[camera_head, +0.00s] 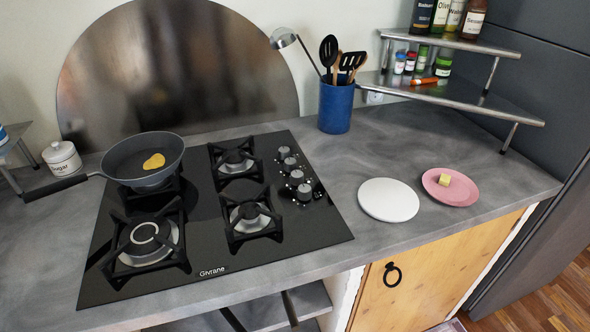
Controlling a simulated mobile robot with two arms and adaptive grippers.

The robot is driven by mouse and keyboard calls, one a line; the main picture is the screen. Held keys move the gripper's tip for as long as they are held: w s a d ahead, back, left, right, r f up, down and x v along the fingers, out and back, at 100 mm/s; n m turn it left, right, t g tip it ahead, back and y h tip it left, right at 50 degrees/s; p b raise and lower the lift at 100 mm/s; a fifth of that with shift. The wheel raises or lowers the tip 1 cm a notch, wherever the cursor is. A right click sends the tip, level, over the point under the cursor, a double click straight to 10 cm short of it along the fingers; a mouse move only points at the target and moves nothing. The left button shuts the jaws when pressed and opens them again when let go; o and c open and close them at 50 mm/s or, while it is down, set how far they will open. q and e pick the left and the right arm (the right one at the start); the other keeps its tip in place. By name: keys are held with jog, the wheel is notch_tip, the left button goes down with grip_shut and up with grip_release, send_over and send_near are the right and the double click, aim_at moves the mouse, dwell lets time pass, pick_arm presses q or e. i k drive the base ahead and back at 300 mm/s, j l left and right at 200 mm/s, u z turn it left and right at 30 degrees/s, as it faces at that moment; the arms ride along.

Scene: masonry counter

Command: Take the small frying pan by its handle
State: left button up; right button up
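A dark grey frying pan (120,157) sits on the back left burner of the black gas hob (200,255). Its black handle (56,189) points left, past the hob's edge and over the grey counter. A small yellow piece (154,161) lies inside the pan. Neither of my grippers can be made out in this view.
A white sugar jar (62,159) stands close behind the handle. A blue utensil pot (335,107), a white round board (388,199) and a pink plate (466,190) with a small pale yellow block are right of the hob. A metal corner shelf (490,99) holds bottles and jars.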

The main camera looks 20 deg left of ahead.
aim_at(124, 163)
jog(key=u, duration=1.5)
jog(key=j+z, duration=0.1)
jog(key=j, duration=0.5)
jog(key=k+j+z, duration=0.15)
jog(key=j, duration=0.4)
jog(key=j+z, duration=0.1)
jog(key=j, duration=0.5)
